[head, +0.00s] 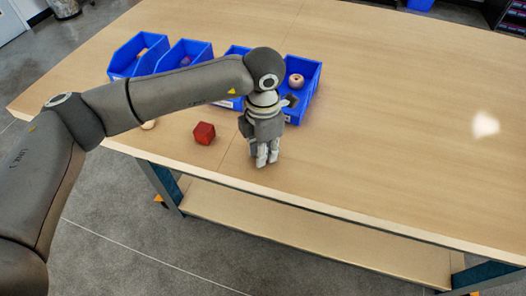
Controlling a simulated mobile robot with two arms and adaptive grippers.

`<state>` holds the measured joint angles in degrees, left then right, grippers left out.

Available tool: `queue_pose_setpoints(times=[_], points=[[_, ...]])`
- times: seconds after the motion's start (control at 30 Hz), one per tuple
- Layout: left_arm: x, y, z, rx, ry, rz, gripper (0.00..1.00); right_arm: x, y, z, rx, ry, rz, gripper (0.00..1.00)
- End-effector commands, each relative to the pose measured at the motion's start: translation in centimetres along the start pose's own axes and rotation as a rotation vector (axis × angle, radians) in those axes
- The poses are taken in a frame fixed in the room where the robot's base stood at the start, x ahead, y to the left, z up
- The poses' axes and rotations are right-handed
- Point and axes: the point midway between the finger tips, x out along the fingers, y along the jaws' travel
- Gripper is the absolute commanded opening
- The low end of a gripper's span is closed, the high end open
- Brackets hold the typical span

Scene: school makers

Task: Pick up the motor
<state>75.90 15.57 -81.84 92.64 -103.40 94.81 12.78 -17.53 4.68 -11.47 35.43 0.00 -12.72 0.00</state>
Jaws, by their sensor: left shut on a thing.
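My left gripper (266,157) points down over the front part of the wooden table, in front of the blue bins. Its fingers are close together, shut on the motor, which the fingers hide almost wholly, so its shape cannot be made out. Whether it touches the tabletop cannot be told. My right gripper is not in view.
A red faceted block (204,133) lies left of my gripper on the wooden table (390,130). Several blue bins stand behind; the right one (312,88) holds a pinkish ring-like piece (296,80). A small pale piece (149,125) is partly hidden by my arm. The table's right side is clear.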

Motion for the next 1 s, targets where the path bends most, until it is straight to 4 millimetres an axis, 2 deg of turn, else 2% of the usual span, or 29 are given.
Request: queue_pose_setpoints(times=[0.07, 0.37, 0.53, 0.63, 0.77, 0.9, 1.0], points=[[0.0, 0.0, 0.0, 0.0, 0.0, 0.0, 0.0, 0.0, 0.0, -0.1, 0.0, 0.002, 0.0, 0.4], [-0.2, 0.0, 0.0, 0.0, -0.001, 0.001, 0.0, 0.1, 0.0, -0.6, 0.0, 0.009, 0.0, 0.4], [-1.6, 0.1, 0.1, 0.0, -0.003, 0.002, 0.0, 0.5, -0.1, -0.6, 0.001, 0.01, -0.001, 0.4], [-3.2, 0.1, 0.1, 0.001, -0.004, 0.004, 0.0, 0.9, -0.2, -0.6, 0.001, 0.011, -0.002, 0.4], [-5.5, -1.9, -0.9, 0.006, -0.006, 0.005, 0.0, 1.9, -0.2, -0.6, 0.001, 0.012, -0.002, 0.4], [-8.8, -4.5, -2.2, 0.006, -0.006, 0.007, 0.0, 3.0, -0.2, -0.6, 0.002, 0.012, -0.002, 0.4], [-9.8, -6.8, -3.4, 0.007, -0.003, 0.005, 0.0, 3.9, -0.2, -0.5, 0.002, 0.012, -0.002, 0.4]])
